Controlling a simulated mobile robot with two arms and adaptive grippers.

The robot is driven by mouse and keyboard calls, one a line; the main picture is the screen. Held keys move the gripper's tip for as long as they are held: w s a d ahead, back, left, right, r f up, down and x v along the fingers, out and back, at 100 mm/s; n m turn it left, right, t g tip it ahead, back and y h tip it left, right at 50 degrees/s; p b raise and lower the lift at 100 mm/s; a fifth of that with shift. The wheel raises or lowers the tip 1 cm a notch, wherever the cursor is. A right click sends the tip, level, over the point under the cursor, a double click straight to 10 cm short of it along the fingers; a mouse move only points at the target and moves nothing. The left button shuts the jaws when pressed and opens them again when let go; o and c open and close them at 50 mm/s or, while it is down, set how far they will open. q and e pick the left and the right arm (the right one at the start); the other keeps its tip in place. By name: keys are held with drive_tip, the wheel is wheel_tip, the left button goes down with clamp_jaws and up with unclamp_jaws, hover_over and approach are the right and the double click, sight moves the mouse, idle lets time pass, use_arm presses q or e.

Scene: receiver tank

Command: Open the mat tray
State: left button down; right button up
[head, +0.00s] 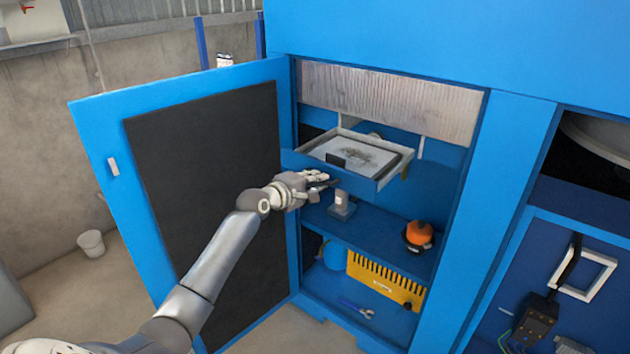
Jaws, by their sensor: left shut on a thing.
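The mat tray (362,187) is a blue-fronted drawer with pale side walls, in the upper part of the open blue cabinet. It sticks out toward me, with its inside showing from above. A whitish mat (360,153) with a dark smudge lies in it, and a small black piece stands at its front edge. My left gripper (328,181) is at the tray's front face and is shut on the tray; its fingers partly hide the grip point. My right gripper is not in view.
The cabinet door (205,185) stands wide open at the left, beside my left arm. Below the tray, a shelf holds a grey stand (342,207) and an orange-topped object (419,234). A yellow slotted box (385,280) sits lower. A bucket (91,243) stands on the floor.

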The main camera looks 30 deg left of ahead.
use_arm(q)
drive_tip(key=c, duration=1.5)
unclamp_jaws()
drive_tip(key=v, duration=1.2)
drive_tip(key=shift+d, duration=0.1)
